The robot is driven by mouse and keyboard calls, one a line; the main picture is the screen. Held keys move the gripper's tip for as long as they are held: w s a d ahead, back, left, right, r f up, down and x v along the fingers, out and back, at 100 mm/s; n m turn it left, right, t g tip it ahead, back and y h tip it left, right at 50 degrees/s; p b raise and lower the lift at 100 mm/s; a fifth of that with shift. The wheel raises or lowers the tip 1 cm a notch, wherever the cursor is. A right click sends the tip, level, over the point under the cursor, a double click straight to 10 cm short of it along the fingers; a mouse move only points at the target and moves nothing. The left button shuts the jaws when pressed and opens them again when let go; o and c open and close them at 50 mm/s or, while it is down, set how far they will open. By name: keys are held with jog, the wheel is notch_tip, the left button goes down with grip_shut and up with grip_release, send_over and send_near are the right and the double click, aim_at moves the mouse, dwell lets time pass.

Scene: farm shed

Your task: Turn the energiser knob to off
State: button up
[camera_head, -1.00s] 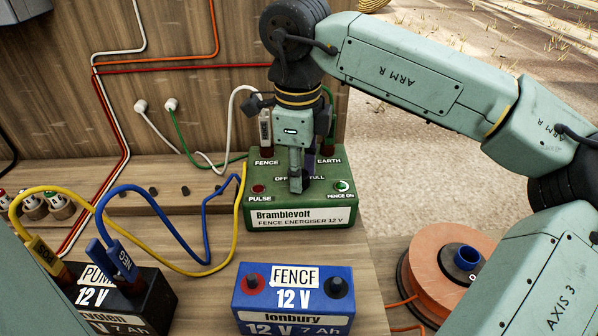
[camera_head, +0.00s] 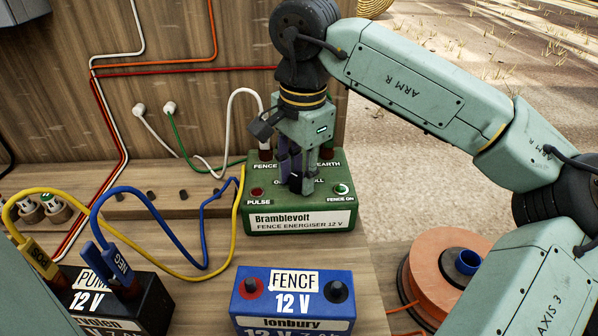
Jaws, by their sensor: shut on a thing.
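The green fence energiser (camera_head: 300,221) stands on the wooden bench, labelled Bramblevolt, with FENCE, EARTH, PULSE and FENCE ON marks. My gripper (camera_head: 296,187) comes down from above onto the middle of its top and is shut on the knob there. The fingers hide the knob and most of the OFF and FULL lettering, so I cannot read where the knob points. The red PULSE lamp (camera_head: 257,192) is left of my fingers. The FENCE ON lamp (camera_head: 342,188), pale green, is to their right.
A blue FENCE battery (camera_head: 291,313) stands in front of the energiser. A black PUMP battery (camera_head: 118,305) at the left carries yellow and blue leads (camera_head: 203,232). An orange reel (camera_head: 443,270) is at the right. White and green leads run behind the energiser.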

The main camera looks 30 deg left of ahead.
jog(key=shift+n, duration=1.2)
jog(key=o, duration=1.2)
jog(key=shift+c, duration=0.2)
notch_tip(320, 180, up, 12)
jog(key=shift+d, duration=0.3)
jog(key=shift+s, duration=0.1)
